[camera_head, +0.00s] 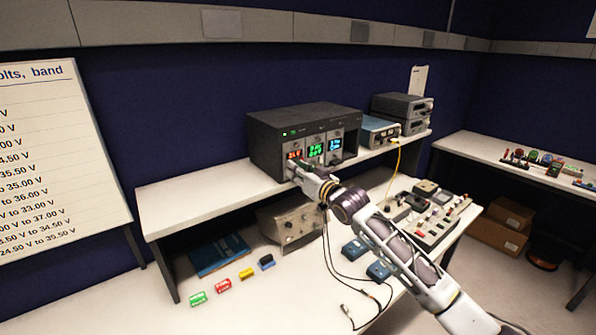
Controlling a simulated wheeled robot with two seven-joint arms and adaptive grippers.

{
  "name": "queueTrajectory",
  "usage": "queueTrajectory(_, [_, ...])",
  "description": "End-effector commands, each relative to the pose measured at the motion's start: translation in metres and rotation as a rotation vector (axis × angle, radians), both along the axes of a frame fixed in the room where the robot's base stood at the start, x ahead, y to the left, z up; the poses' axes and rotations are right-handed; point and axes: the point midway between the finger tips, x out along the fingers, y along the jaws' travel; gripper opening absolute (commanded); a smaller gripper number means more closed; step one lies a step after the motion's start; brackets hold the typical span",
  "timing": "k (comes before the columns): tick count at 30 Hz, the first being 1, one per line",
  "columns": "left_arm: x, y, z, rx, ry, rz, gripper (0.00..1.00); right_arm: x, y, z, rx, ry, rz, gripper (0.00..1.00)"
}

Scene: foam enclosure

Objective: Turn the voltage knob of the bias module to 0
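A black instrument rack (290,122) stands on the raised shelf of the bench. Its front holds modules side by side: one with a red display (294,154), one with a green display (316,150) and one with a blue display (336,145). I cannot tell which is the bias module, and the readings are too small to read. My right gripper (297,170) is at the lower front of the red-display module. It hides the controls there, including any knob. I cannot tell whether its fingers touch or hold a knob. My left gripper is not in view.
A blue box (379,132) and stacked grey instruments (402,108) stand right of the rack. Under the shelf are a beige instrument (291,221), a blue book (219,254), small coloured blocks (223,286) and black cables. A whiteboard (58,160) stands left. The shelf's left part is clear.

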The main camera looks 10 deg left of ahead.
Motion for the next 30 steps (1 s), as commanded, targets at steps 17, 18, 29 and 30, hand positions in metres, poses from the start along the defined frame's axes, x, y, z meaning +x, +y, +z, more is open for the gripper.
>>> queueTrajectory(17, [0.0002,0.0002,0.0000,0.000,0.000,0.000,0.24,-0.0001,-0.0002,0.0002,-0.012,-0.013,0.000,0.00])
queueTrajectory(18, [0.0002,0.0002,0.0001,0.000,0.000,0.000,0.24,-0.0001,-0.0002,0.0003,-0.022,-0.023,0.000,0.00])
queueTrajectory(29, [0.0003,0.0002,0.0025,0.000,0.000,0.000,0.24,0.0000,-0.0003,0.0006,-0.209,-0.210,0.000,0.00])
queueTrajectory(30, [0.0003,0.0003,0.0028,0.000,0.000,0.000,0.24,-0.0001,-0.0002,0.0005,-0.227,-0.229,0.000,0.00])
